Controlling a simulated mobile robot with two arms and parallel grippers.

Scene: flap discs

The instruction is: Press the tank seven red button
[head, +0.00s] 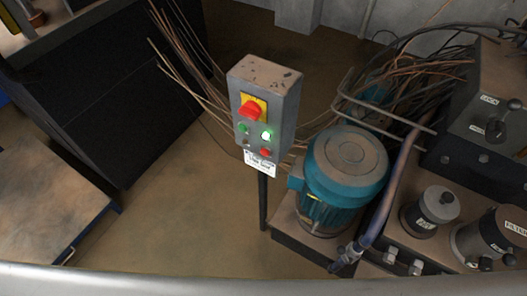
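A grey control box (285,118) stands on a dark post in the middle of the head view. It carries a large red rotary switch (249,111) on a yellow plate. Below are a green button (243,128), a lit green-white lamp (266,135) and a small red button (265,153) at the lower right. A white label (260,168) hangs under them; its writing is too small to read. Neither of my grippers shows in the head view.
A teal motor (345,180) stands close to the right of the box, with pipes and labelled dark valve blocks (493,118) beyond. Loose cables (190,85) run behind the box. A grey rail (200,284) crosses the bottom. The brown floor (170,215) left of the post is clear.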

